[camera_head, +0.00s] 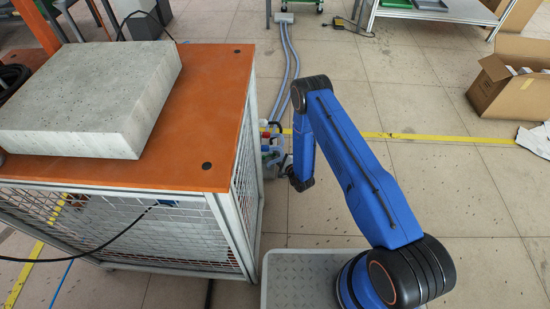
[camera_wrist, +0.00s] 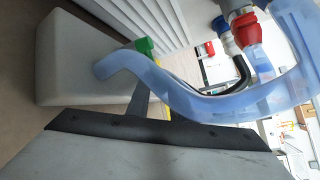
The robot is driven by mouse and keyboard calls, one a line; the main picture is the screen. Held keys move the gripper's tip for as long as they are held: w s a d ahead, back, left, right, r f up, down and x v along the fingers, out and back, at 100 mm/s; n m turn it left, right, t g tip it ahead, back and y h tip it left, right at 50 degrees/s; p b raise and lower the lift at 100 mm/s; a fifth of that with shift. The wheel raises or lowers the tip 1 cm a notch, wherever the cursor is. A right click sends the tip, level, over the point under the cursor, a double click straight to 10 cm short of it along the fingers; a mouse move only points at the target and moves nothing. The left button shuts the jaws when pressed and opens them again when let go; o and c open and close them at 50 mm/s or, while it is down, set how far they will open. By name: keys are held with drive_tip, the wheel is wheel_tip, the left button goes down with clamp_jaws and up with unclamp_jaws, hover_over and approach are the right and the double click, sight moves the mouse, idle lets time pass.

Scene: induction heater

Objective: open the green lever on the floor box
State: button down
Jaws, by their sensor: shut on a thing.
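The green lever (camera_wrist: 144,46) shows as a small green piece in the wrist view, at the edge of a pale box (camera_wrist: 75,65). A grey finger of my gripper (camera_wrist: 140,98) rises from its dark-edged body towards the lever. My gripper is shut on the lever, but a translucent blue hose (camera_wrist: 175,95) crosses in front and hides the contact. In the head view, the floor box (camera_head: 272,155) with its small coloured fittings stands beside the orange-topped cage. My arm reaches down next to it; the gripper itself is not clear there.
The orange-topped cage (camera_head: 215,80) carries a grey slab (camera_head: 95,95) and stands close on the left. Red fittings (camera_wrist: 245,28) and more hose are near my gripper. Grey hoses (camera_head: 287,60) run along the floor behind. Floor to the right is open, up to a cardboard box (camera_head: 505,90).

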idle(0.3)
drive_tip(key=c, duration=1.8)
unclamp_jaws()
drive_tip(key=shift+c, duration=0.2)
drive_tip(key=shift+s+d, duration=0.1)
drive_tip(key=v, duration=1.7)
drive_tip(key=shift+s+r, duration=0.1)
